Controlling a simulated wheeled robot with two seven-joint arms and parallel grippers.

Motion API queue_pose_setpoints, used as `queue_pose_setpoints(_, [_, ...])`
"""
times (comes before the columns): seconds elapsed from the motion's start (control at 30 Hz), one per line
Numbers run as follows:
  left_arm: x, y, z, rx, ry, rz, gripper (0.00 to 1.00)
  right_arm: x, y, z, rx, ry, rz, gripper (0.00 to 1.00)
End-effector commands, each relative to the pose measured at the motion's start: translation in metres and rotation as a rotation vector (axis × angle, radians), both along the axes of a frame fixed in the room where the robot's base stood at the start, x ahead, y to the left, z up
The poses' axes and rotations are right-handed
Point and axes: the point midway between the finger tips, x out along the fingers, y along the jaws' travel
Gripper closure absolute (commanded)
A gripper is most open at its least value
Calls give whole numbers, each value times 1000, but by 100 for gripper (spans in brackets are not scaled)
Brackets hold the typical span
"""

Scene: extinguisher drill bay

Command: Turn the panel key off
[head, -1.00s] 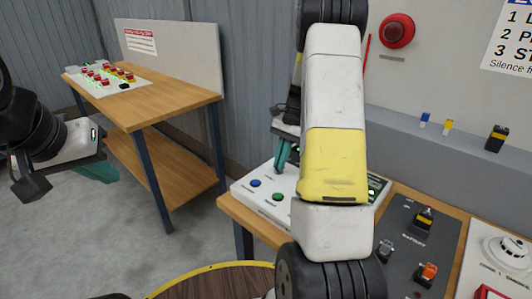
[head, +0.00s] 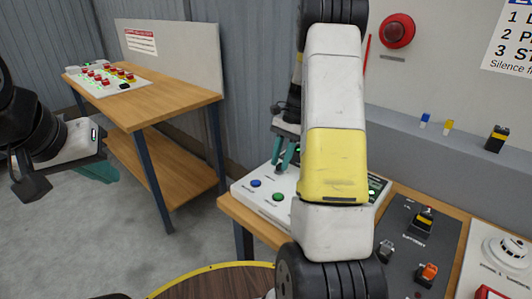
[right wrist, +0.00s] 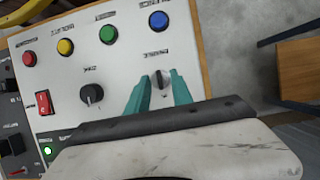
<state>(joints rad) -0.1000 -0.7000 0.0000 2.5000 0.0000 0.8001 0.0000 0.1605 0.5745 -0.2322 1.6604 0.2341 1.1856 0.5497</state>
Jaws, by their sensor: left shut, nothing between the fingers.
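The white control panel (head: 246,193) stands on the wooden bench, partly hidden behind my right arm in the head view. In the right wrist view, the small dark panel key (right wrist: 160,79) sits upright on the panel face (right wrist: 125,62). My right gripper (right wrist: 161,88) has its teal fingers apart, one on each side of the key as seen there; I cannot tell whether they touch it. In the head view my right gripper (head: 284,160) is over the panel's back left. My left gripper (head: 97,173) is shut and empty at the far left, away from the panel.
A black knob (right wrist: 91,94), a red rocker switch (right wrist: 43,102) and several coloured buttons share the panel. A dark battery board (head: 417,235) and a smoke detector (head: 505,251) lie to the right. Another bench (head: 170,105) stands at the back left.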

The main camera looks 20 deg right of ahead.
Motion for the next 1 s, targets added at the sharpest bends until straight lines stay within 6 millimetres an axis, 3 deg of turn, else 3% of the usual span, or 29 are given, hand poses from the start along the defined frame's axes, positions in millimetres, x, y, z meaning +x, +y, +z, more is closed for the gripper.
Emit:
queue_pose_setpoints(0.43, [0, 0, 0, 0, 0, 0, 100, 14, -22, 62, -1, -2, 0, 73])
queue_pose_setpoints(1.0, [0, 0, 0, 0, 0, 0, 100, 14, -23, 69, 0, -6, 3, 73])
